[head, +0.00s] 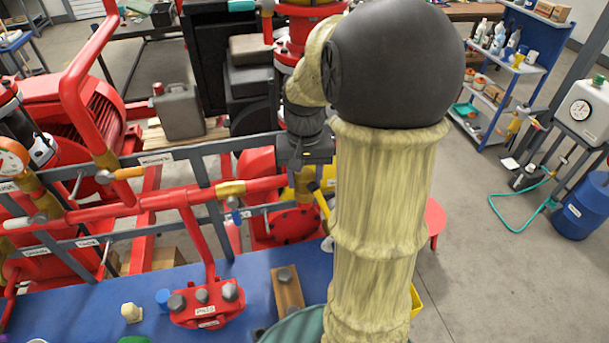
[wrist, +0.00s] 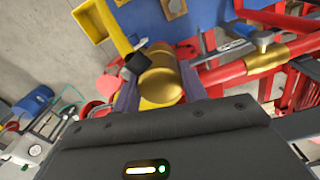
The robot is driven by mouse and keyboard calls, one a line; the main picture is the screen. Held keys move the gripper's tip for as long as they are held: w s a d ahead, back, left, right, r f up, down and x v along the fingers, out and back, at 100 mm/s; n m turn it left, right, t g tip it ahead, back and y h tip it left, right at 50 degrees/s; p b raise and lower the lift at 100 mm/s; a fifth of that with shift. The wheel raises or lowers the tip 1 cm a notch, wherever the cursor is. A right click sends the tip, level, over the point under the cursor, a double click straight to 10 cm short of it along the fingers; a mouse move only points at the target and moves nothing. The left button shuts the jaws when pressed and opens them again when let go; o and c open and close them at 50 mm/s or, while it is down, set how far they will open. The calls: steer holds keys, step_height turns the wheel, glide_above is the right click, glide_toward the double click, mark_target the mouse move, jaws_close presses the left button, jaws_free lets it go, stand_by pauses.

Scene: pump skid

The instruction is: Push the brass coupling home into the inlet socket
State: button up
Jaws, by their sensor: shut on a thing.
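The brass coupling (wrist: 160,78) is a rounded, gold-coloured piece in the wrist view. It sits between the two fingers of my gripper (wrist: 158,92), which is shut on it. A dark block and a yellow bar lie close beside it in that view. In the head view my gripper (head: 304,168) hangs pointing down at the right end of the red pipe (head: 180,198), over the skid.
A brass band (head: 231,188) wraps the red pipe; it also shows in the wrist view (wrist: 265,58). Grey rails (head: 215,155) run behind the pipe. The blue bench (head: 245,272) in front carries a red block (head: 207,305) and a wooden block (head: 287,291). Open floor lies to the right.

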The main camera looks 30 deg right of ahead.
steer(key=o, duration=1.2)
step_height(320, 180, up, 17)
steer(key=b, duration=0.2)
steer(key=shift+r+b, duration=0.15)
steer(key=shift+b, duration=0.2)
steer(key=shift+w, duration=0.1)
